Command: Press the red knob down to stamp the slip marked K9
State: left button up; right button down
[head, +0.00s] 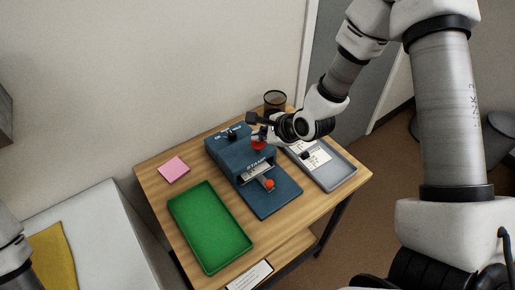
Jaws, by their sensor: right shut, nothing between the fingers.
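The blue stamp machine (226,155) stands on the wooden table, with a white slip (257,171) in its front opening. The mark on this slip is too small to read. A red knob (258,146) is on top of the machine, partly hidden by my gripper. A second, orange-red knob (269,184) is low at the front, over the base plate. My right gripper (257,132) is shut and empty, with its fingers right at the top red knob; I cannot tell whether they touch it. My left gripper is out of view.
A grey tray (343,177) with white slips (314,154) lies right of the machine. A green tray (209,228) lies in front-left, a pink pad (174,169) at the left. A black mesh cup (275,100) stands behind.

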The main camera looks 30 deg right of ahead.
aim_at(260, 143)
jog(key=shift+f+b, duration=1)
jog(key=shift+f, duration=0.35)
dwell(0.8)
jog(key=shift+r+p, duration=1.6)
jog(key=shift+r, duration=0.45)
notch_tip(260, 143, up, 6)
jog(key=p, duration=0.5)
